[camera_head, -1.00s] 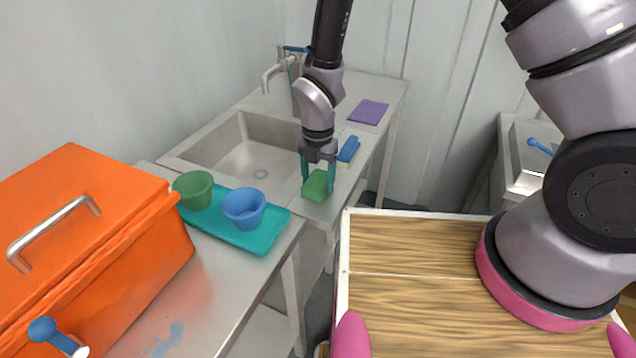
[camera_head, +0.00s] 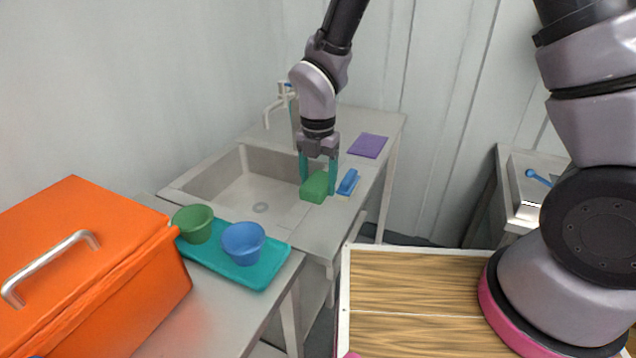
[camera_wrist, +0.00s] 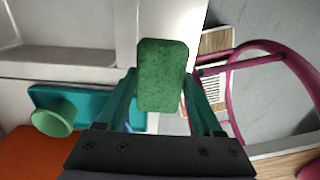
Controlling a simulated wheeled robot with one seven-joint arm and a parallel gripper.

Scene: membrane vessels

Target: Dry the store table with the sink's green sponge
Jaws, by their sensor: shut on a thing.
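The green sponge (camera_head: 315,187) is between the teal fingers of my gripper (camera_head: 318,178), which is shut on it at the right edge of the sink. In the wrist view the sponge (camera_wrist: 162,75) sits between the fingertips (camera_wrist: 160,88). Whether it touches the sink counter is hard to tell. The metal store table (camera_head: 200,318) stands in front at the left, with an orange box (camera_head: 95,270) and a teal tray (camera_head: 225,262) on it.
A green cup (camera_head: 193,224) and a blue cup (camera_head: 243,243) stand on the tray. A blue brush (camera_head: 348,183) lies right beside the sponge, and a purple cloth (camera_head: 367,146) lies behind. The tap (camera_head: 283,105) rises behind the basin (camera_head: 250,190).

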